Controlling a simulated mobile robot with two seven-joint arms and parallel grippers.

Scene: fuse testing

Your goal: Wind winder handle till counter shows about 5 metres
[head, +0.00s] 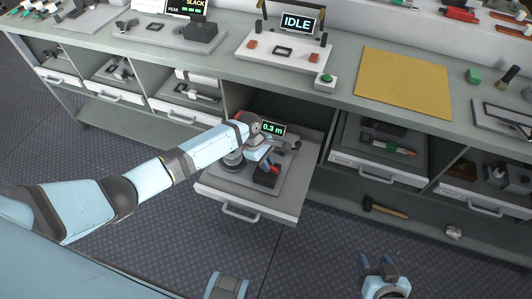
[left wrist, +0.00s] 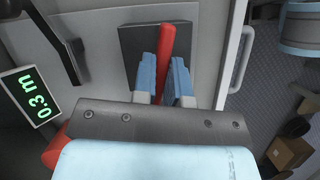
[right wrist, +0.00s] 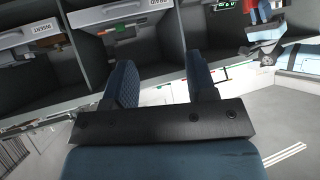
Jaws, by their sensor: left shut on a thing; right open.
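The winder (head: 235,180) sits in a pulled-out drawer under the bench, partly hidden by my left arm. Its counter (head: 272,128) reads 0.3 m in green; it also shows sideways in the left wrist view (left wrist: 30,94). My left gripper (head: 266,162) is over the drawer. In the left wrist view its blue fingers (left wrist: 166,78) are shut on a red handle (left wrist: 168,45), which stands above a dark square block (left wrist: 130,50). My right gripper (head: 377,268) is open and empty over the floor, apart from the drawer; its spread fingers show in the right wrist view (right wrist: 162,80).
The open drawer's front (head: 245,207) sticks out from the bench. The benchtop holds a device reading IDLE (head: 297,23) and a yellow mat (head: 403,85).

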